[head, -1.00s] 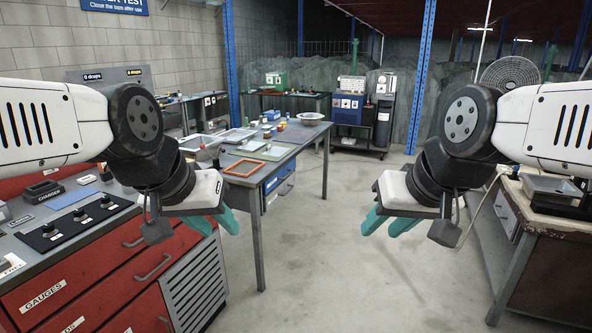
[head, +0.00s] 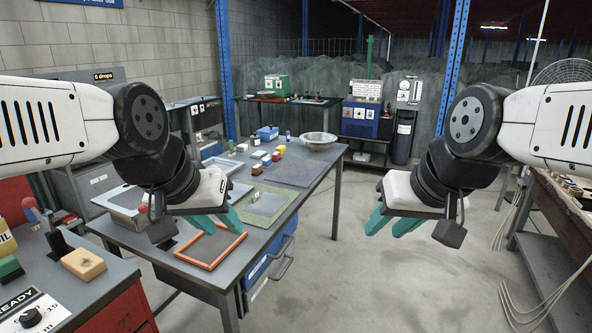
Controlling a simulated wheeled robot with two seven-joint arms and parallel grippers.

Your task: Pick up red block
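A small red block (head: 267,160) appears among several small coloured blocks on the grey worktable (head: 318,178); it is tiny at this distance. My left gripper (head: 226,230) hangs in front of the table, in line with the orange frame at its near end. Its teal fingers are apart and nothing shows between them. My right gripper (head: 384,232) is over the open floor to the right of the table. Its teal fingers are also apart and empty. Both grippers are well short of the block.
A white bowl (head: 318,141), a blue bin (head: 267,133), flat trays and an orange frame (head: 211,247) share the worktable. A red cabinet (head: 118,306) with a wooden block (head: 84,264) is at near left. A bench (head: 568,210) stands at right. The floor between is clear.

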